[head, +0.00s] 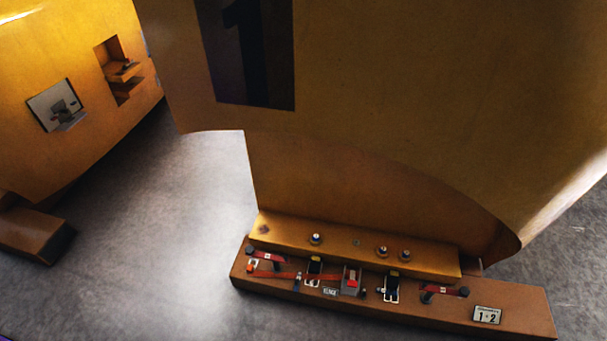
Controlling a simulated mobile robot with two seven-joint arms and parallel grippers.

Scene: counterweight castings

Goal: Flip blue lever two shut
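I cannot make out a blue lever in the head view. A low brown ledge (520,308) at the foot of a large yellow casting carries a row of small fittings. A red lever (268,258) sits at the left end and another red lever (445,291) at the right end. Between them are two dark latch-like parts with pale plates, the left latch (314,267) and the right latch (391,287). Small knobs with pale or bluish tops, such as one knob (315,239), stand on the yellow step above. Neither of my grippers is in view.
The large yellow casting (400,90) with a dark "1" overhangs the ledge. A long red-orange bar (280,275) and a grey box with red (351,281) sit on the ledge. Grey floor (170,240) is clear at left.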

